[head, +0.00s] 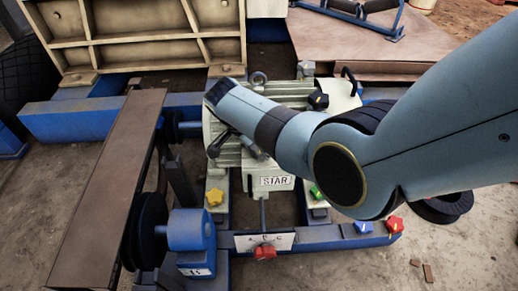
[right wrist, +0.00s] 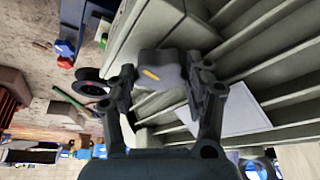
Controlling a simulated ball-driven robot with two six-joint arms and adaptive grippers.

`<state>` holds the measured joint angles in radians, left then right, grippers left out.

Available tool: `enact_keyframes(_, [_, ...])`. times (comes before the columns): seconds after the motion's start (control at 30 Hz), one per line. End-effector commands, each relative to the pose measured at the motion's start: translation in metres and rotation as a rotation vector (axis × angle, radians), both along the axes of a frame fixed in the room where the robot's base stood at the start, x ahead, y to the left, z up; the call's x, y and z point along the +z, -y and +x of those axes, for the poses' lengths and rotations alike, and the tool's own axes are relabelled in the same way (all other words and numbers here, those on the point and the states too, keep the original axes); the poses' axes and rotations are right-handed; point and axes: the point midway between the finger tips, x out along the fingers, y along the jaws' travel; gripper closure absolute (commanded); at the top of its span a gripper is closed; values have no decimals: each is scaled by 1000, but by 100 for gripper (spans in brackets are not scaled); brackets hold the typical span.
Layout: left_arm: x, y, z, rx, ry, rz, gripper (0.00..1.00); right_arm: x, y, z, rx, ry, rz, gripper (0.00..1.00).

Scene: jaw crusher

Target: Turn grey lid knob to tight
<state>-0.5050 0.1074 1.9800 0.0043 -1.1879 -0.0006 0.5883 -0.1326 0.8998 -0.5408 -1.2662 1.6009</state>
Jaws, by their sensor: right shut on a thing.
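The grey knob (right wrist: 165,62) with a yellow pointer mark shows in the right wrist view, at the grey ribbed housing. My right gripper (right wrist: 163,80) has a finger on each side of the knob and is shut on it. The yellow mark lies slightly slanted in the picture. In the head view my right gripper (head: 232,144) is at the left side of the ribbed housing (head: 222,118), and my wrist and forearm hide much of the housing. The knob cannot be made out there. No tight label is readable. My left gripper is not in view.
A yellow knob (head: 214,197), a green knob (head: 317,192) and a red knob (head: 264,252) sit around the housing. A blue knob (head: 363,228) and another red one (head: 394,224) are on the frame. A long brown plate (head: 112,185) stands left.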

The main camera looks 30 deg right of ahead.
Motion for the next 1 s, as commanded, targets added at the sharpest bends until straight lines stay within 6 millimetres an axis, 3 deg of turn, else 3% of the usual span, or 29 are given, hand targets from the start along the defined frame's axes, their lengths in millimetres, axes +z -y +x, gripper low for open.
enact_keyframes(0.4, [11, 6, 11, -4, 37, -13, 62, -1, -1, 1, -186, -1, 2, 81])
enact_keyframes(0.97, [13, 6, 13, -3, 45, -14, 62, -1, -1, 2, -210, -1, 3, 81])
enact_keyframes(1.0, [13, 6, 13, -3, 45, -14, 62, -1, -1, 2, -210, -1, 3, 43])
